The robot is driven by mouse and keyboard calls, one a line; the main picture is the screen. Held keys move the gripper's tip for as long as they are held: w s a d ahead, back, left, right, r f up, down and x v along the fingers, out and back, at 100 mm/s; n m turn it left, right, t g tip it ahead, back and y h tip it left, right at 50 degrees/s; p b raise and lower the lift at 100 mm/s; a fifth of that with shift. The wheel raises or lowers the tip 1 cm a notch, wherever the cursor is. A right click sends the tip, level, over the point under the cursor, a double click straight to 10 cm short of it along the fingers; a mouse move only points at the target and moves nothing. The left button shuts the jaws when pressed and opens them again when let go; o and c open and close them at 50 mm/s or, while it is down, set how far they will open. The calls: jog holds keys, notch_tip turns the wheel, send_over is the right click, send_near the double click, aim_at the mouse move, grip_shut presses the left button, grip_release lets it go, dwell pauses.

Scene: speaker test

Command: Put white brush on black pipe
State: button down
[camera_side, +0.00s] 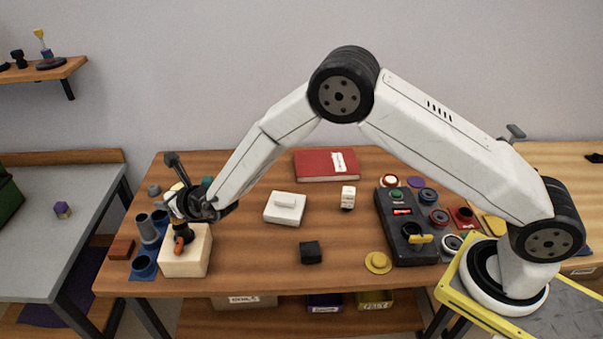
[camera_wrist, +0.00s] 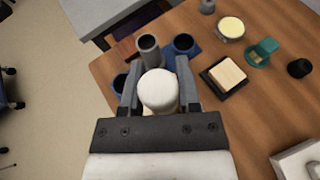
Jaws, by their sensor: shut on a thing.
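My gripper (camera_wrist: 158,88) is shut on a white, round-topped thing, which I take to be the white brush (camera_wrist: 158,91). Its lower part is hidden from the wrist camera. In the side view my gripper (camera_side: 183,228) is at the left of the table, just over a cream block (camera_side: 190,262), with a dark and orange part at its tip. I cannot tell whether it touches the block. Upright tubes stand close beyond the gripper: a grey one (camera_wrist: 148,48) and dark blue ones (camera_wrist: 184,44). I cannot make out for sure which is the black pipe.
A blue cup (camera_side: 143,266) and a red-brown block (camera_side: 121,249) are left of the cream block. A white box (camera_side: 285,208), a black cube (camera_side: 310,252) and a red book (camera_side: 327,164) lie to the right. A black control box (camera_side: 405,225) stands further right.

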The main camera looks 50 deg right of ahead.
jog(key=shift+f, duration=0.7)
jog(key=shift+f, duration=0.15)
jog(key=shift+c, duration=1.6)
grip_release()
jog(key=v, duration=1.2)
